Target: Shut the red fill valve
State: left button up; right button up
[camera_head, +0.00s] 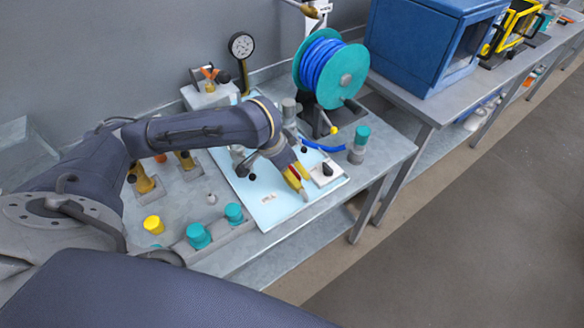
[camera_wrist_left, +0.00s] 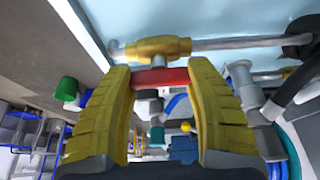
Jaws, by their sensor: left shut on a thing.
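The red fill valve handle (camera_wrist_left: 160,78) is a short red lever below a brass-yellow valve body (camera_wrist_left: 158,48) on a grey pipe (camera_wrist_left: 240,42). My left gripper (camera_wrist_left: 160,86) has its yellow ribbed fingers on either side of the red handle and is shut on it. In the head view my left gripper (camera_head: 297,177) reaches down over the pale blue panel (camera_head: 245,195), and a bit of red shows at its fingers. The gripper and arm hide most of the valve in the head view. My right gripper is not in view.
A teal reel (camera_head: 348,82) with blue hose and a pressure gauge (camera_head: 241,46) stand behind. A grey block with a black knob (camera_head: 327,170) sits close right of the gripper. Teal-capped fittings (camera_head: 198,236) and a yellow cap (camera_head: 153,224) stand near the front edge.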

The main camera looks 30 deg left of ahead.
pick_arm(q)
jog(key=shift+w+m, duration=0.15)
jog(key=shift+m, duration=0.25)
jog(key=m+g+h, duration=0.1)
jog(key=m, duration=0.3)
jog(key=shift+w+r, duration=0.1)
jog(key=m, duration=0.2)
jog(key=m+g+h, duration=0.1)
jog(key=m, duration=0.1)
jog(key=shift+d+m+g, duration=0.1)
jog(key=shift+m+g, duration=0.2)
jog(key=m+g, duration=0.1)
jog(key=m, duration=0.3)
jog(key=shift+d+g, duration=0.1)
jog(key=shift+g, duration=0.3)
jog(key=m+g, duration=0.1)
jog(key=m, duration=0.3)
jog(key=shift+s+d+m+g, duration=0.1)
jog(key=shift+s+m+g, duration=0.2)
jog(key=shift+m, duration=0.1)
